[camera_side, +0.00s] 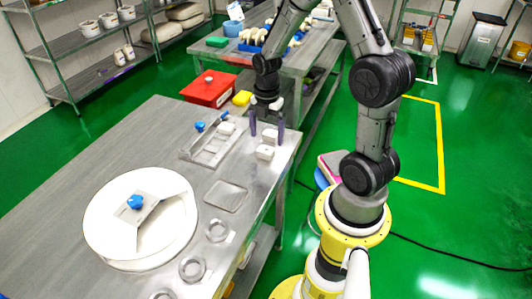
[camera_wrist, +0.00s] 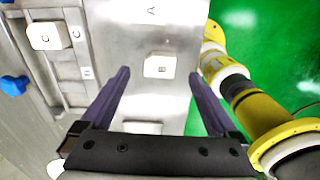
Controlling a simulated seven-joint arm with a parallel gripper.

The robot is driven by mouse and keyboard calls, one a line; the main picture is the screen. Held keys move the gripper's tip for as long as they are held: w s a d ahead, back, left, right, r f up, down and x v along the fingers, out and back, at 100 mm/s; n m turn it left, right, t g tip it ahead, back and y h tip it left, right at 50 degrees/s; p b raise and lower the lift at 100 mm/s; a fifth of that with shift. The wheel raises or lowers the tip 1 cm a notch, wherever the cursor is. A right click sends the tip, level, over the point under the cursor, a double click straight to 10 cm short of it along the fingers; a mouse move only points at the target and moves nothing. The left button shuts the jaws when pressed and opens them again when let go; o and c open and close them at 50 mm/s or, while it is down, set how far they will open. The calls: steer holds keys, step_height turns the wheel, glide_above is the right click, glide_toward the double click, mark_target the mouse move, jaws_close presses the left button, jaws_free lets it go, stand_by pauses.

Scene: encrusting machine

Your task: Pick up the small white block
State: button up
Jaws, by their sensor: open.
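In the side view, my gripper (camera_side: 267,137) points straight down over the table's right end. Its two dark fingers are apart with nothing clamped between them. One white block (camera_side: 270,135) shows between the fingers, and another white block (camera_side: 264,152) sits nearer the camera. A further white piece (camera_wrist: 142,127) is partly hidden by the gripper body.
The metal tray (camera_side: 196,152) with a blue knob (camera_side: 200,126) stands left of my gripper. A red box (camera_side: 209,88) and yellow block (camera_side: 242,97) are behind. A large white disc (camera_side: 100,225) sits front left. The table edge drops off to the right.

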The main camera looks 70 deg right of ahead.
mark_target(266, 149)
steer(key=shift+a+f, duration=0.15)
steer(key=shift+f, duration=1)
steer(key=shift+a+f, duration=0.1)
steer(key=shift+f, duration=1.05)
steer(key=c, duration=1.5)
steer(key=shift+r, duration=0.1)
